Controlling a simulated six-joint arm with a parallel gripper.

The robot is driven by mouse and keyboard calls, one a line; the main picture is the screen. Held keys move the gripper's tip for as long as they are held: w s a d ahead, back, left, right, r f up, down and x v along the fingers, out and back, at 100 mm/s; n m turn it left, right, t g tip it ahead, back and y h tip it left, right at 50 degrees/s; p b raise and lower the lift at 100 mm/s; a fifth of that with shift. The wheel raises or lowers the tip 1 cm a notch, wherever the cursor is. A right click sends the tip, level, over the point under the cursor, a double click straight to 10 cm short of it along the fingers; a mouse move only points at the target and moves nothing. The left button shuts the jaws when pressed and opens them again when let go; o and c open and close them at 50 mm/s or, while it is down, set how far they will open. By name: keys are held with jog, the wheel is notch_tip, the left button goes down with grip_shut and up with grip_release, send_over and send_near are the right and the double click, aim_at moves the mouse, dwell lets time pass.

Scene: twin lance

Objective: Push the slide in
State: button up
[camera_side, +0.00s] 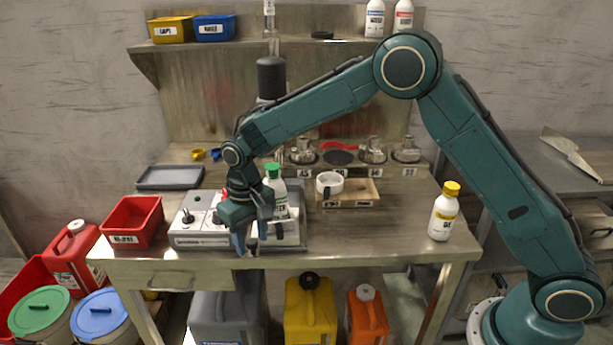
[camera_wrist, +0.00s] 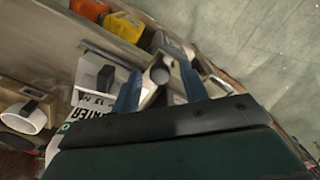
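A grey instrument (camera_side: 203,240) with a knob on top sits at the table's front left. My gripper (camera_side: 250,243) points down at its front right side, close to the table's front edge. In the wrist view my two blue fingers (camera_wrist: 158,88) stand apart. A pale rod with a round end (camera_wrist: 160,74) shows between them, with gaps visible on both sides. It may be the slide, but I cannot be sure. My gripper hides much of this part in the side view. A white bottle with a green cap (camera_side: 279,185) stands right behind my gripper.
A red bin (camera_side: 132,221) is left of the instrument and a grey tray (camera_side: 170,177) behind it. A white cup (camera_side: 329,184) and a yellow-capped bottle (camera_side: 444,211) stand to the right. The front right of the tabletop is clear. Jugs stand below.

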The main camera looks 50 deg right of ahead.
grip_shut()
jog(key=shift+w+d+r, duration=0.15)
jog(key=shift+w+d, duration=4.05)
jog(key=shift+w, duration=0.15)
jog(key=shift+c, duration=0.7)
grip_release()
jog(key=shift+d, duration=0.1)
jog(key=shift+o, duration=1.2)
jog(key=shift+s, duration=0.1)
notch_tip(320, 180, up, 7)
jog(key=shift+r, duration=0.2)
